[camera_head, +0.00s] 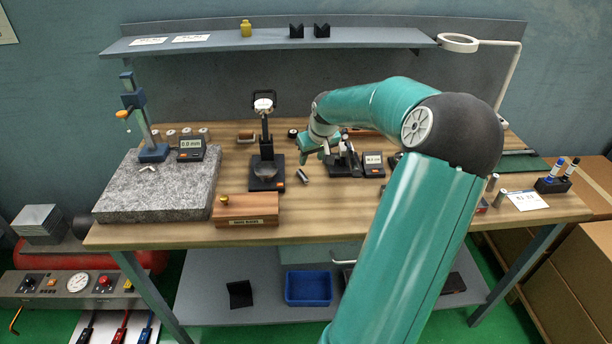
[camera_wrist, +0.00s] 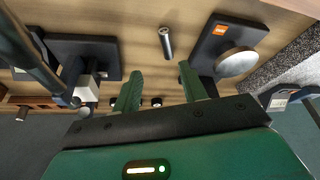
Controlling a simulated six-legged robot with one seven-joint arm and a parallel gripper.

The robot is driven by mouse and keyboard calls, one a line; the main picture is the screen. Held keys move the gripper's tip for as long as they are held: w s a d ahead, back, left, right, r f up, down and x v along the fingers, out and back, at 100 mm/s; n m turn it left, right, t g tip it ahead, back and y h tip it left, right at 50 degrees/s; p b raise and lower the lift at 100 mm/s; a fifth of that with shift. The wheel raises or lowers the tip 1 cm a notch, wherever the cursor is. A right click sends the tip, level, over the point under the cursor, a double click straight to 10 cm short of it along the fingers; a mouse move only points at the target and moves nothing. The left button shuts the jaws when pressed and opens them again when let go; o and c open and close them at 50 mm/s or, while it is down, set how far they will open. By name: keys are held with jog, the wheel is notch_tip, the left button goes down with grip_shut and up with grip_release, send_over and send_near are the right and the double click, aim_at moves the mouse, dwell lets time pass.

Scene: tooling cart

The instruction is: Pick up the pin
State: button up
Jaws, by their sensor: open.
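A small metal pin (camera_head: 303,176) lies on its side on the wooden bench top, between the black-based dial stand and the dark gauge fixture. In the wrist view the pin (camera_wrist: 166,43) lies beyond my fingertips, roughly in line with the gap between them. My gripper (camera_head: 308,152) is above the bench behind the pin in the head view, partly hidden by its own wrist. In the wrist view my gripper (camera_wrist: 158,78) has its two green fingers spread, with nothing between them.
The dial stand (camera_head: 266,184) stands left of the pin; its black base (camera_wrist: 222,45) is close to my right finger in the wrist view. The gauge fixture (camera_head: 345,168) is to the right. A wooden box (camera_head: 246,211) and granite plate (camera_head: 150,197) lie farther left.

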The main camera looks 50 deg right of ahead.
aim_at(303, 176)
jog(key=x, duration=0.8)
jog(key=shift+s+a+f, duration=0.15)
jog(key=shift+f, duration=0.05)
jog(key=shift+c, duration=0.2)
grip_shut()
